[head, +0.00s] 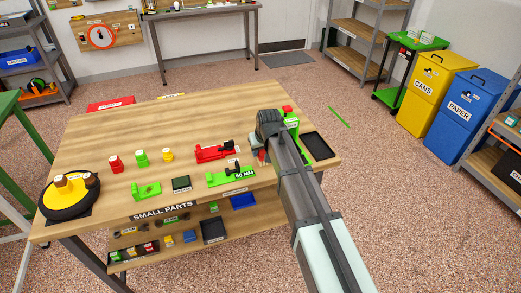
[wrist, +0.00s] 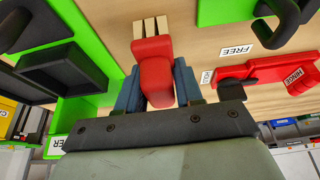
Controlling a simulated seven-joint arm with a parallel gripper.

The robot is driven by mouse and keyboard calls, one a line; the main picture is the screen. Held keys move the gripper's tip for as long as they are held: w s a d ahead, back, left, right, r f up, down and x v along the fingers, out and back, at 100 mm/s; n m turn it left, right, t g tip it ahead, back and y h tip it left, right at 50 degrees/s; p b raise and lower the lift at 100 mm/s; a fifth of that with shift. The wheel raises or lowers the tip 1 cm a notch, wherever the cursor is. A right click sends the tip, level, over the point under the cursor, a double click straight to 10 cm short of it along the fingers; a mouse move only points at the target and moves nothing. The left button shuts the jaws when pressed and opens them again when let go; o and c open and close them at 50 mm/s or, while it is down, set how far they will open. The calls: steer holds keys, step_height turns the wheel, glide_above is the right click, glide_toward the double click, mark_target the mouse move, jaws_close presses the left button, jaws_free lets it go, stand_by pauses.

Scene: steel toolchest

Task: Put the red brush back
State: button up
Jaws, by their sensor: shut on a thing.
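In the head view my gripper (head: 262,147) is over the right part of the wooden workbench (head: 130,128), and only a sliver of red brush (head: 262,157) shows there. My arm hides most of it. A green holder (head: 292,124) stands just right of my gripper. Whether the brush touches the bench I cannot tell.
A black tray (head: 318,146) lies right of the green holder. Left of my gripper are a red hinge fixture (head: 214,153) and a green "50 MM" fixture (head: 230,177). A "FREE" label (wrist: 238,51) lies on bare wood. The bench's back middle is clear.

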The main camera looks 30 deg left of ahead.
steer(key=o, duration=1)
steer(key=v, duration=1.2)
steer(key=shift+r, duration=0.1)
